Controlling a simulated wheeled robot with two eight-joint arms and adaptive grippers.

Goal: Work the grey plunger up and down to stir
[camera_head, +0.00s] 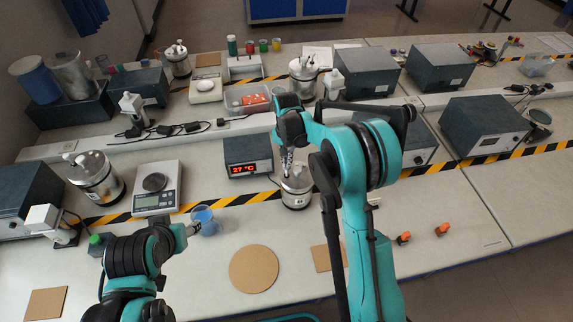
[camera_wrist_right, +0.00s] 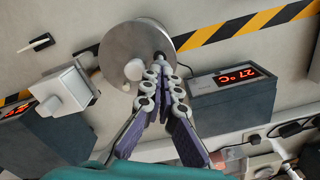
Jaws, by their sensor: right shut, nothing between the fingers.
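A metal can (camera_head: 297,192) with a lid stands on the bench in front of the temperature display. In the right wrist view its round grey lid (camera_wrist_right: 135,45) carries a pale knob (camera_wrist_right: 133,69). My right gripper (camera_head: 288,168) points down over the lid. I cannot make out the grey plunger clearly; the fingertips cover part of the lid. My left gripper (camera_head: 191,229) is beside a beaker of blue liquid (camera_head: 205,221); its jaws are unclear.
A display box reading 27 °C (camera_head: 248,155) stands close behind the can. A scale (camera_head: 157,188) and another lidded can (camera_head: 95,177) are at left. A round cork mat (camera_head: 254,268) lies in front. Orange-topped pieces (camera_head: 404,238) lie at right, with free bench around them.

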